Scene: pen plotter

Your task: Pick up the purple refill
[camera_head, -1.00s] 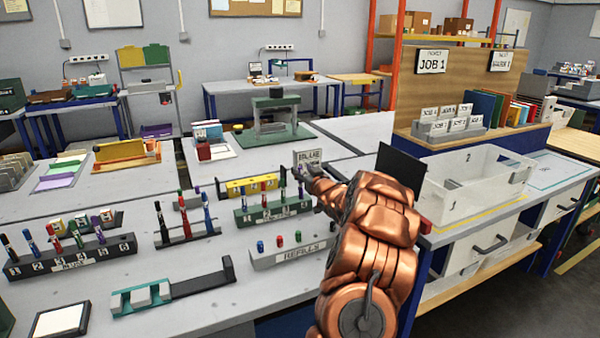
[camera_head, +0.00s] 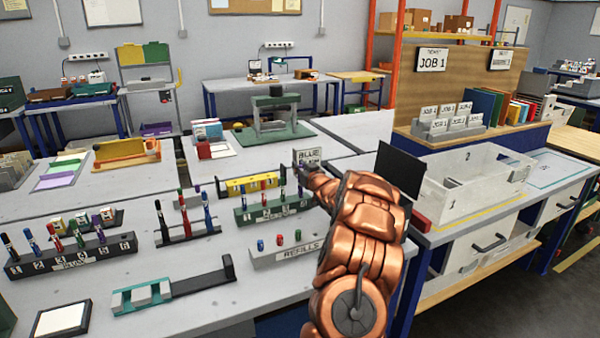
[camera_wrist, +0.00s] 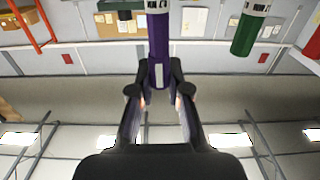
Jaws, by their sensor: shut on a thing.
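In the head view my arm covers the right end of the grey refills rack (camera_head: 285,256); blue, red and green refills show there, and no purple one can be made out.
A green numbered rack (camera_head: 272,210) with several upright pens stands behind the refills rack, close to my arm.

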